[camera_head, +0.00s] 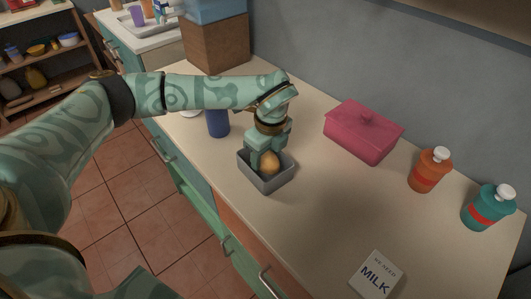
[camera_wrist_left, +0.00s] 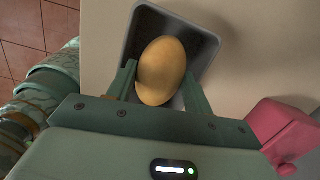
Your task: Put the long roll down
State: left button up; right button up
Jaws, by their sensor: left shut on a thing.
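The long roll (camera_head: 270,163) is golden brown and smooth. In the left wrist view the roll (camera_wrist_left: 161,62) shows as an oval between the two fingers. My left gripper (camera_head: 267,150) points down over a small grey tray (camera_head: 268,190) and is shut on the roll. The roll is within the tray's outline; I cannot tell whether it touches the tray's floor. In the left wrist view the tray (camera_wrist_left: 207,42) surrounds the roll's far end, and its near part is hidden by my gripper. My right gripper is not in view.
A blue cup (camera_head: 218,124) stands left of the tray. A pink lidded box (camera_head: 362,135) stands to the right, with an orange bottle (camera_head: 428,171) and a teal bottle (camera_head: 488,208) beyond. The counter between tray and note is clear.

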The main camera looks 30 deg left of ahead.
aim_at(270, 156)
pick_arm(q)
jog(key=shift+f, duration=0.55)
jog(key=o, duration=0.7)
jog(key=shift+r, duration=0.1)
jog(key=shift+r, duration=0.3)
notch_tip(270, 156, up, 12)
jog(key=d+p, duration=0.1)
jog(key=p, duration=0.2)
jog(key=shift+s+d+r, duration=0.15)
jog(key=shift+d+r, duration=0.05)
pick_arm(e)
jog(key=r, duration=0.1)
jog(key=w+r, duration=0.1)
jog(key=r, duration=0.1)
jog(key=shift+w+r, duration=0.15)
